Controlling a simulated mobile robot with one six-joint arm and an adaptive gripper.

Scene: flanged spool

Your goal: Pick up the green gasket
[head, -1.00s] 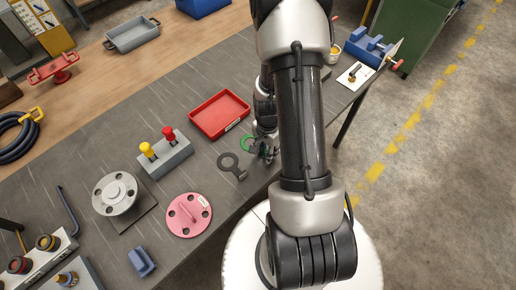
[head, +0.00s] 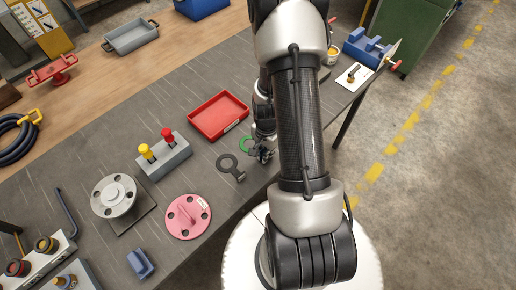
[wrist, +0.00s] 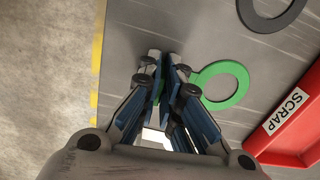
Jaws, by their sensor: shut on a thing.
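The green gasket (wrist: 242,84) is a flat ring that lies over the grey bench top in the wrist view, right of my fingers. In the head view part of the green gasket (head: 245,142) shows just left of my gripper (head: 263,157). My gripper (wrist: 166,84) is shut on the gasket's left end, and a bit of green shows between the fingers. The fingers hide that end. I cannot tell whether the gasket touches the bench.
A red tray (head: 219,116) marked SCRAP stands behind the gasket. A dark grey ring-shaped gasket (head: 230,168) lies to its left. A pink flange (head: 188,216) and a grey block with two knobs (head: 164,160) are farther left. The bench's front edge is close.

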